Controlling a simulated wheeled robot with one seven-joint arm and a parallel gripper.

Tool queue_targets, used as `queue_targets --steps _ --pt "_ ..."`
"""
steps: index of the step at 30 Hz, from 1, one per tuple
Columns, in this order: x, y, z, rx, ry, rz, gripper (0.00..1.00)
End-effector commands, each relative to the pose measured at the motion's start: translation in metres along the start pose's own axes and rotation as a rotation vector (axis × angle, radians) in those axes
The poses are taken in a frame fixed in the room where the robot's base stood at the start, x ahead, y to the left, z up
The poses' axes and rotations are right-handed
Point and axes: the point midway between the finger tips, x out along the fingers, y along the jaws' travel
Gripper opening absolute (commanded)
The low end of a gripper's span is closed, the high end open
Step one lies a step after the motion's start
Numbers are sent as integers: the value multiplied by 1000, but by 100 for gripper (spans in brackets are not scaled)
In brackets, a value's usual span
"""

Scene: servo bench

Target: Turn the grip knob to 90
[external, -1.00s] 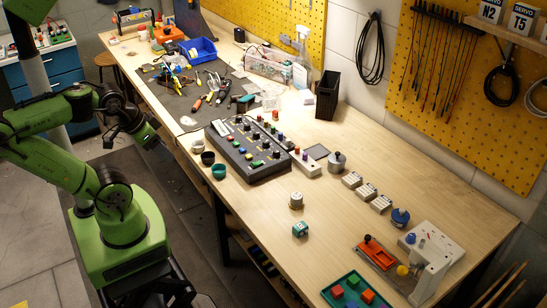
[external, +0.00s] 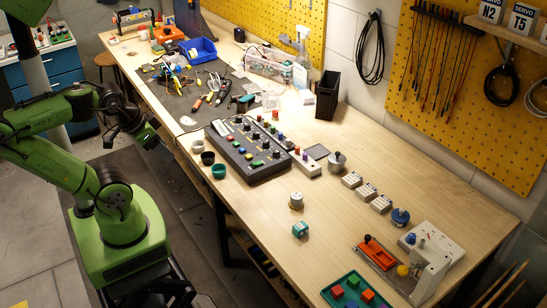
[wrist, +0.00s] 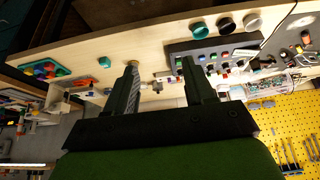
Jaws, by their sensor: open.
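No label tells me which control is the grip knob. A cream round knob-like piece (external: 296,201) stands on the bench front, right of the black console. A grey metal piece with a small top (external: 337,161) stands farther back. A blue round knob (external: 400,217) is at the right. The black console (external: 253,152) carries several small knobs and buttons. My gripper (external: 143,128) hangs off the bench's front left side, well apart from all of these. In the wrist view my gripper (wrist: 158,72) is open, with nothing between its fingers. One fingertip partly covers the cream piece.
Three cups (external: 219,171) stand at the console's front edge. A teal cube (external: 300,230), a green tray (external: 354,280) with blocks and a white lever device (external: 430,262) are to the right. A black bin (external: 327,95) stands behind. Bare wood (external: 260,205) lies before the console.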

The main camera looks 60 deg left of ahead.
Motion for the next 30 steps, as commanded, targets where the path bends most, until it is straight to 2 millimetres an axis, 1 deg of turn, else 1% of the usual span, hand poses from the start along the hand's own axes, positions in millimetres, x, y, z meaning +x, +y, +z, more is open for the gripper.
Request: queue_targets --steps 2,4,5,6,7,8,9,10,11,12,14,15,17,18,20,21,23,24,27,30 --pt "-6 0 -16 7 -12 -1 54" --pt "-14 -2 -47 22 -39 -3 54" --pt "-18 -2 -65 33 -55 -3 54" --pt "-21 -3 -91 46 -78 -4 54" --pt "-22 -4 -110 59 -96 -4 54" --pt "-22 -5 -130 70 -113 -3 54" --pt "-20 -7 -154 86 -136 -2 54" --pt "-16 -8 -172 96 -154 -1 54" --pt "-12 -10 -189 109 -170 0 54" --pt "-4 -12 -212 123 -193 2 54" --pt "11 -15 -242 145 -227 6 54" --pt "23 -18 -261 160 -249 10 54" --pt "44 -22 -286 182 -283 16 54" --pt "60 -24 -300 196 -305 20 54" --pt "85 -29 -318 218 -339 29 54" --pt "103 -32 -327 233 -361 35 54" --pt "132 -36 -336 254 -394 44 54" --pt "150 -39 -340 266 -414 51 54" --pt "190 -45 -340 295 -455 66 54" --pt "214 -48 -336 313 -479 77 54"
